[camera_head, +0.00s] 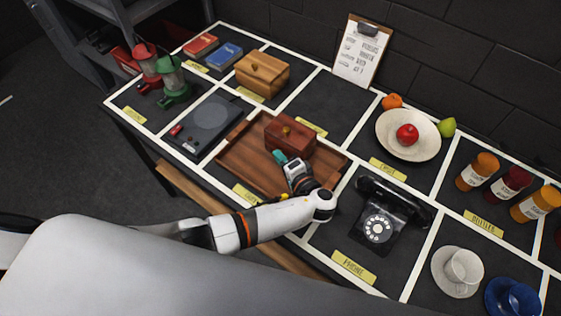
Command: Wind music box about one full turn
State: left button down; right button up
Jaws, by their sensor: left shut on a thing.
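The music box looks to be the dark red-brown wooden box (291,134) with a small knob on its lid, standing in a wooden tray (240,165). My left gripper (281,157) is at the box's near side, low against it. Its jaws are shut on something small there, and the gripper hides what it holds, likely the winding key. A lighter wooden box (262,73) stands in a compartment behind and to the left. My right gripper is not in view.
A black rotary phone (378,215) stands right of my arm. A record player (205,125) is left of the tray, with red and green lanterns (172,82) beyond. A fruit plate (408,135), several bottles (478,172) and cups (462,270) fill the right side.

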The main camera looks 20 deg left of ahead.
pick_arm(q)
jog(key=shift+f+t+y+b, duration=0.2)
jog(key=shift+t+y+b, duration=0.1)
jog(key=shift+b, duration=0.1)
jog(key=shift+r, duration=0.1)
jog(key=c, duration=1.6)
grip_release()
jog(key=shift+c, duration=0.2)
jog(key=shift+d, duration=0.1)
jog(key=b+v, duration=0.2)
jog(key=v, duration=0.9)
jog(key=shift+s+d, duration=0.3)
